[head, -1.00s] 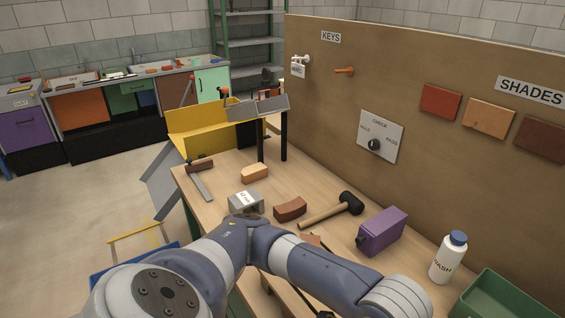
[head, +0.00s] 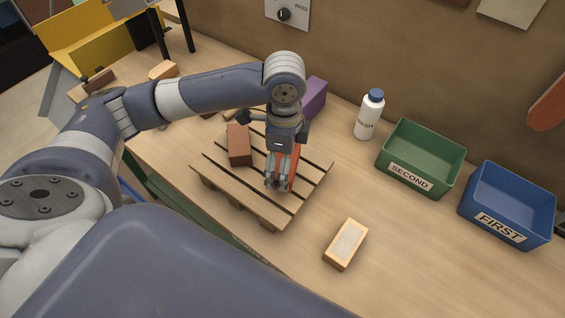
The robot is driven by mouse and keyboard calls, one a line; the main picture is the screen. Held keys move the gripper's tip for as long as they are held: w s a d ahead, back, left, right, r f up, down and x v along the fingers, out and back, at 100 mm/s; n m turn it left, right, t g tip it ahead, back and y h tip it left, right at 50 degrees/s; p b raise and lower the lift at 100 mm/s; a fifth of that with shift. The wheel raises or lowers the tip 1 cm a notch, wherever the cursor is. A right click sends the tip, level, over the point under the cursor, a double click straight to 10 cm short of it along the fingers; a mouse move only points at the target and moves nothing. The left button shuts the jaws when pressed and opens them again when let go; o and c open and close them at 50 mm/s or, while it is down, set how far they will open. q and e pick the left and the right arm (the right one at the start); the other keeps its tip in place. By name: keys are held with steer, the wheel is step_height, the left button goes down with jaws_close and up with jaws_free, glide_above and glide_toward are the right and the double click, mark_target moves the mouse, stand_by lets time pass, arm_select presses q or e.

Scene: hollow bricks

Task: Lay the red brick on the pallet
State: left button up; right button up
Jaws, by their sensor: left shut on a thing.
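The pallet (head: 278,214) is a slatted wooden one on the bench in the middle of the head view. My left gripper (head: 279,184) points down over its right part and is shut on the red brick (head: 294,168). The gripper hides much of the red brick, and I cannot tell whether it touches the slats or hangs just above them. A brown brick (head: 238,146) lies on the pallet to the left of the gripper, apart from it. My right gripper is not in view.
A purple container (head: 315,97) and a white WASH bottle (head: 367,116) stand behind the pallet. A green SECOND bin (head: 418,160) and a blue FIRST bin (head: 508,207) are at the right. A tan, pale-topped block (head: 346,244) lies in front right. Bare bench surrounds it.

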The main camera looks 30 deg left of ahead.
arm_select(q)
steer(key=shift+w+a, duration=0.25)
steer(key=shift+w, duration=0.15)
step_height(320, 180, down, 3)
steer(key=shift+r+p, duration=0.1)
steer(key=shift+p, duration=0.3)
steer(key=shift+f, duration=0.35)
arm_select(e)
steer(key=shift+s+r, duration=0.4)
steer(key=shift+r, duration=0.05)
arm_select(q)
steer(key=shift+f, duration=0.15)
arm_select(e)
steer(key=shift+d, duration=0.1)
arm_select(q)
steer(key=o, duration=1.2)
step_height(320, 180, up, 12)
steer(key=shift+r+b, duration=0.15)
steer(key=shift+b, duration=0.45)
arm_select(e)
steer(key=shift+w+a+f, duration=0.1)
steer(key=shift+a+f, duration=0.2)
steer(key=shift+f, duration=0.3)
